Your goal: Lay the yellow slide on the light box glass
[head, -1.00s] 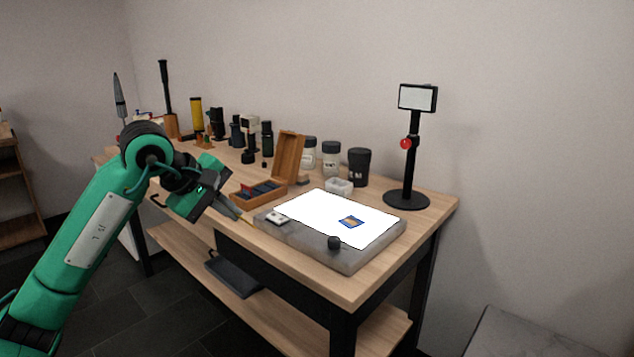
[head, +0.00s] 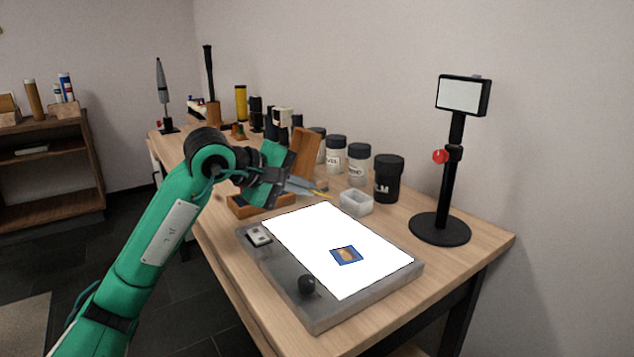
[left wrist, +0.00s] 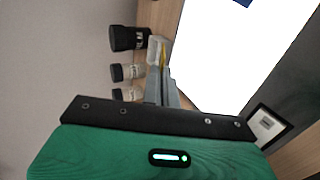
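My left gripper (head: 312,190) is shut on the yellow slide (head: 322,193), which shows as a thin yellow edge at the fingertips. The slide also shows edge-on between the fingertips in the left wrist view (left wrist: 162,56). The gripper holds it in the air, near the back left edge of the glass in the head view. The light box (head: 318,312) is a grey slab with a bright white glass (head: 330,225) on top. A blue-framed slide (head: 346,255) lies on the glass. My right gripper is not in view.
A black knob (head: 307,284) and a small switch plate (head: 259,236) sit on the light box's rim. A clear tub (head: 356,203), lidded jars (head: 358,164) and a black canister (head: 389,178) stand behind it. A magnifier stand (head: 440,228) is at the right. Much of the glass is free.

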